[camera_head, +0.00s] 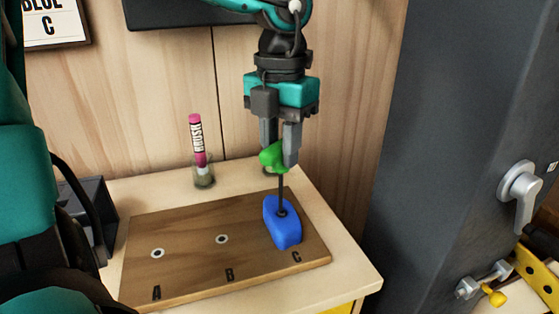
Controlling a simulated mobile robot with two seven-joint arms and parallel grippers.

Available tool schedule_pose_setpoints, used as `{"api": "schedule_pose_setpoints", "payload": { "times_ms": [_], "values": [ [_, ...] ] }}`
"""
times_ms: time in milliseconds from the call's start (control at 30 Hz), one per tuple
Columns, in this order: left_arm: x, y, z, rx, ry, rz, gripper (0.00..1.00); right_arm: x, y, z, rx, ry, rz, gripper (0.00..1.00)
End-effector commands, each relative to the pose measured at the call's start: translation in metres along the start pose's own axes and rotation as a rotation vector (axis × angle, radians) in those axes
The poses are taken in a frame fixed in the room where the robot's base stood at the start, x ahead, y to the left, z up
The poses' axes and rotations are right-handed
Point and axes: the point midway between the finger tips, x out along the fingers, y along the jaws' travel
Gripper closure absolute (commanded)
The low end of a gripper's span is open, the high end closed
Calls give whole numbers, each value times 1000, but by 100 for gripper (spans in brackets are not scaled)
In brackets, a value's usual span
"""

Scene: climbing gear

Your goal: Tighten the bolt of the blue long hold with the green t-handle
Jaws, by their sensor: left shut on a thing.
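The blue long hold (285,232) lies on the wooden board (190,266) near the mark C. The green t-handle (270,156) stands upright above it, its dark shaft running down to the hole in the hold's top. My left gripper (279,150) points straight down and is shut on the green handle. The bolt itself is hidden in the hold, under the shaft's tip. My right gripper is not in view.
The board has bare holes at A (157,253) and B (222,239). A glass jar (204,178) with a pink-and-white tube (198,140) stands behind the board. A dark grey cabinet (440,130) rises at right. A dark box (92,208) sits at left.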

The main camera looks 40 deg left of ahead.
Motion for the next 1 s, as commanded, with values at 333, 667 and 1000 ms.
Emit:
{"api": "schedule_pose_setpoints", "payload": {
  "times_ms": [333, 667, 1000],
  "values": [
    [3, -2, 1, -560, -5, 3, 100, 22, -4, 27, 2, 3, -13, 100],
    [0, -3, 2, -1002, -1, -1, 100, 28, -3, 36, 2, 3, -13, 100],
    [0, -4, 4, -1459, 2, -1, 100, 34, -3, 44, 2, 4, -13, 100]
  ]
}}
